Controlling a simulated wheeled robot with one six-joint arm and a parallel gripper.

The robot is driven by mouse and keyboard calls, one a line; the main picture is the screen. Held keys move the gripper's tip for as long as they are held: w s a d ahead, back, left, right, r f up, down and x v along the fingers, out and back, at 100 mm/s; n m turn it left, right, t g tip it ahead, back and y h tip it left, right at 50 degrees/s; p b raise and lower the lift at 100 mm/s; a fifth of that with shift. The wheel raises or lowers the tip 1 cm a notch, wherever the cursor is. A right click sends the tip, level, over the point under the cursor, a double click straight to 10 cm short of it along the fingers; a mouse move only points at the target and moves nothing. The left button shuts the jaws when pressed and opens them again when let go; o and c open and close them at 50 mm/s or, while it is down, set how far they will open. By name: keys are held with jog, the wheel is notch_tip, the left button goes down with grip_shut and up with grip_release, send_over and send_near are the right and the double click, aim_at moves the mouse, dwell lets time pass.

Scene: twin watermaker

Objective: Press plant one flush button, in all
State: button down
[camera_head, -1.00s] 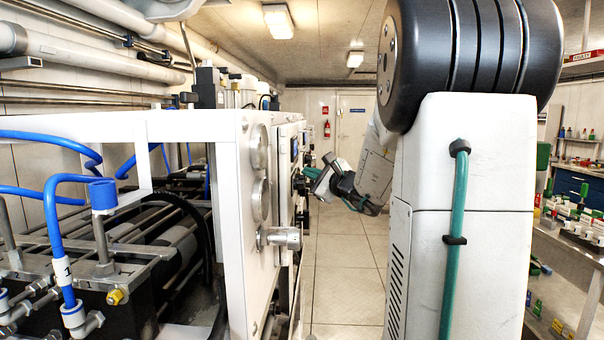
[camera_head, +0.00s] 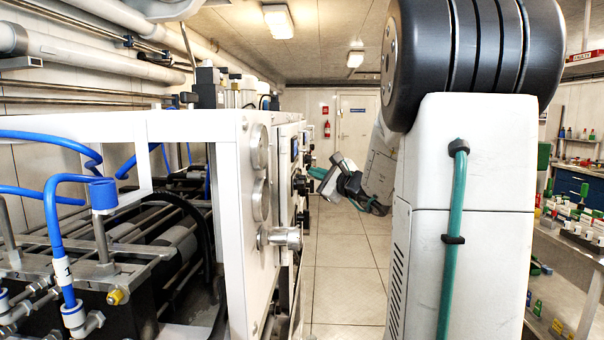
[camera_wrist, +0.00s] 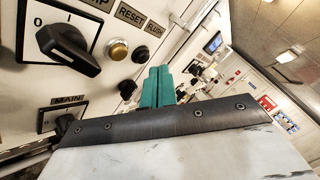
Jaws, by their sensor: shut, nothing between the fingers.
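In the wrist view the panel of plant one, or whichever unit this is, shows a FLUSH label (camera_wrist: 155,27) with a dark round button (camera_wrist: 139,54) below it. The unit's number is not readable. A gold button (camera_wrist: 118,50) sits beside it under the RESET label (camera_wrist: 130,14). My gripper (camera_wrist: 159,68) has its teal fingers together and empty, below and right of the dark button. The gap between fingertips and panel is hard to judge. In the head view my gripper (camera_head: 317,172) is at the far part of the white panel.
A large black rotary switch (camera_wrist: 67,48) is left of the buttons, and another black knob (camera_wrist: 128,88) is below them. The white cabinet (camera_head: 230,210) fills the left. The aisle floor (camera_head: 335,250) is clear. A workbench (camera_head: 570,250) stands at right.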

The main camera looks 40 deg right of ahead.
jog(key=s+d, duration=0.3)
jog(key=shift+s+d, duration=0.15)
jog(key=shift+s, duration=0.25)
dwell(0.9)
